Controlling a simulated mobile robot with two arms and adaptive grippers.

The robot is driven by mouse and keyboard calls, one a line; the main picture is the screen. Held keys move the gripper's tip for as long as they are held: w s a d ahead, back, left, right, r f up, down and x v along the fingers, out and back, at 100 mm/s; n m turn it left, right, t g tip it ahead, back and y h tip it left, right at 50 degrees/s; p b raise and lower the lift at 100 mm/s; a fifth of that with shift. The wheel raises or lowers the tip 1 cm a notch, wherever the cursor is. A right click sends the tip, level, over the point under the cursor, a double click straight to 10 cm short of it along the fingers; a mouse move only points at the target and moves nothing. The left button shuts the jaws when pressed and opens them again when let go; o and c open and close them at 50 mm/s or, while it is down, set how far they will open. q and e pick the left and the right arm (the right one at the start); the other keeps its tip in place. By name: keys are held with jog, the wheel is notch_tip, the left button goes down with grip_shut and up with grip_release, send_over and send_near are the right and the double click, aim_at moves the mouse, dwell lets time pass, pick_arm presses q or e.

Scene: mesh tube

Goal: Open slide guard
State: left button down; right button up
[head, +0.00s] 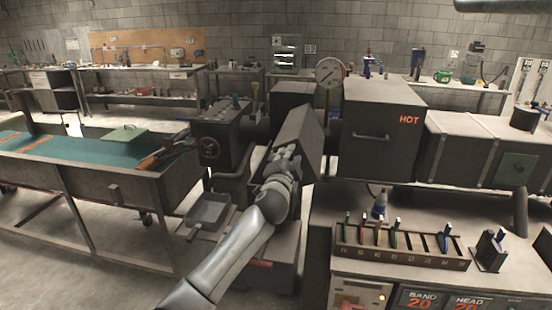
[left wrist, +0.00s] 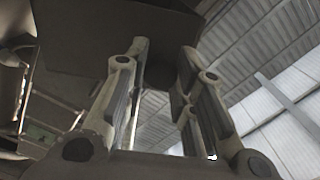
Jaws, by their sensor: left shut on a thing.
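The exact grip spot is hidden by the hand in the head view. My right gripper is in neither view.
A box marked HOT (head: 385,130) stands right. A green-topped table (head: 60,150) is at left, and a rack of coloured tools (head: 400,247) at front right. A small grey tray (head: 207,210) sits below.

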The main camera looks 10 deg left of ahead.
aim_at(307, 160)
pick_arm(q)
jog(key=shift+d+r+m, duration=0.25)
jog(key=shift+d+m, duration=0.55)
jog(key=shift+d, duration=0.25)
jog(key=shift+d+f+m, duration=0.15)
jog(key=shift+d+m, duration=0.5)
jog(key=shift+d, duration=0.1)
jog(key=shift+d+f+m, duration=0.15)
jog(key=shift+d+m, duration=0.5)
jog(key=shift+d, duration=0.05)
jog(key=c, duration=1.2)
grip_release()
jog(key=shift+f, duration=0.1)
jog(key=shift+s+a+f, duration=0.1)
jog(key=shift+s, duration=2.95)
jog(key=shift+s+a+f, duration=0.1)
jog(key=shift+s, duration=2.9)
